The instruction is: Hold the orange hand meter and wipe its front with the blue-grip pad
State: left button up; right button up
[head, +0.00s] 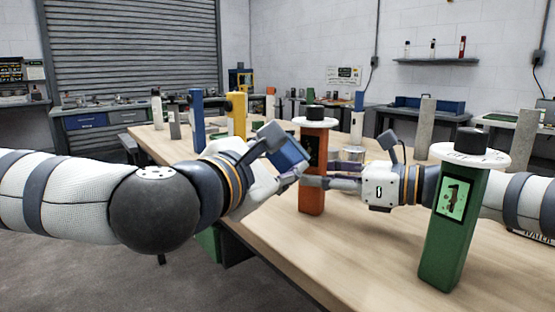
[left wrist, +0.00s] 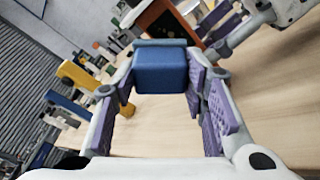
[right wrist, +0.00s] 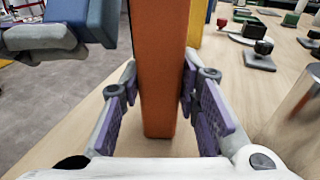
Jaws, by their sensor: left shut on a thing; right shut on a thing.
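The orange hand meter (head: 312,197) stands upright, with a white disc and black knob on top. Its dark screen is partly hidden behind the blue-grip pad (head: 289,152). My right gripper (head: 318,183) is shut around the meter's body, which fills the gap between its fingers in the right wrist view (right wrist: 163,75). Whether the meter's foot touches the table is unclear. My left gripper (head: 284,172) is shut on the pad's blue grip, seen between its fingers (left wrist: 160,72). In the right wrist view the pad (right wrist: 45,38) is left of the meter with a small visible gap.
A green meter (head: 452,225) with a white disc stands at the table's near right, in front of my right arm. Yellow (head: 236,115) and blue (head: 196,112) posts stand behind my left arm. The wooden table (head: 340,255) is clear at the front middle.

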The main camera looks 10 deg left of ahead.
pick_arm(q)
jog(key=shift+x, duration=1.05)
jog(key=shift+d+r, duration=0.1)
jog(key=shift+d, duration=0.05)
jog(key=shift+s+d, duration=0.3)
jog(key=shift+d, duration=0.65)
jog(key=shift+s+d, duration=0.25)
jog(key=shift+d, duration=0.65)
jog(key=shift+w+a, duration=0.2)
jog(key=shift+a, duration=0.5)
jog(key=shift+w+a, duration=0.2)
jog(key=shift+a, duration=0.45)
jog(key=shift+w+a, duration=0.25)
jog(key=shift+a, duration=0.45)
pick_arm(e)
jog(key=shift+s, duration=0.1)
pick_arm(q)
jog(key=f+v, duration=0.1)
jog(key=v, duration=0.8)
jog(key=shift+a, duration=0.25)
pick_arm(e)
jog(key=o, duration=1)
